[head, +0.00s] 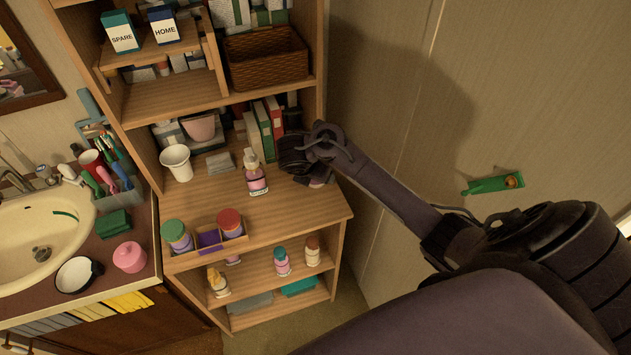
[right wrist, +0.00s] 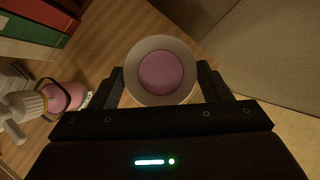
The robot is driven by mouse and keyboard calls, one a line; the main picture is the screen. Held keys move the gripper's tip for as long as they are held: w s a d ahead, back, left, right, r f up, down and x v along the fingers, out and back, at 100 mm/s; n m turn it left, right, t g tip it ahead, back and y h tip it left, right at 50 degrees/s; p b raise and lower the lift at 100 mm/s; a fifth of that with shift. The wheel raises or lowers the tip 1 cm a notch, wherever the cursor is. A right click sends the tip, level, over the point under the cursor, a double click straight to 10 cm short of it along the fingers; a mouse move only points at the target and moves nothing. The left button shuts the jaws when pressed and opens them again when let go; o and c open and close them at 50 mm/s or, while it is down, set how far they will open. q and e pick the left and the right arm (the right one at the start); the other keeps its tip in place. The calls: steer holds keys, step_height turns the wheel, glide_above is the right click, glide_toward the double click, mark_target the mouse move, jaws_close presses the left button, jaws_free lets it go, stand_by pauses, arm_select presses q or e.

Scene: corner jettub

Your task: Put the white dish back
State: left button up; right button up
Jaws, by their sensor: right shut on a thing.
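My right gripper (head: 302,166) is over the right side of the wooden shelf top. In the right wrist view its two fingers (right wrist: 161,90) are shut on a round, pale white dish (right wrist: 133,72). A pink round piece (right wrist: 161,73) fills the dish's middle; I cannot tell if it is soap or part of the dish. I cannot tell whether the dish touches the shelf top. My left gripper is not in view.
A pink pump bottle (head: 257,180) stands just left of the gripper, and red and green books (head: 265,128) stand behind. A white cup (head: 177,163) and a small tray (head: 206,243) are farther left. The front right shelf top (head: 300,218) is clear.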

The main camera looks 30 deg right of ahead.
mark_target(314, 182)
steer(key=f, duration=0.5)
steer(key=shift+w+d+b, duration=0.2)
steer(key=shift+w+b, duration=0.1)
steer(key=shift+b, duration=0.05)
step_height(314, 182, down, 2)
steer(key=shift+s+a+f, duration=0.1)
steer(key=shift+a, duration=0.05)
step_height(314, 182, down, 3)
steer(key=shift+f+b, duration=0.1)
steer(key=shift+b, duration=0.25)
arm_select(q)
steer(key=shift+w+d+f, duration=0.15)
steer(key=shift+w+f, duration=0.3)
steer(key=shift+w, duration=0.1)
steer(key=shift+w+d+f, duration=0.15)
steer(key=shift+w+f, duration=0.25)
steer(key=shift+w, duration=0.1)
arm_select(e)
steer(key=shift+f, duration=0.1)
steer(key=shift+f, duration=0.2)
steer(key=o, duration=1.1)
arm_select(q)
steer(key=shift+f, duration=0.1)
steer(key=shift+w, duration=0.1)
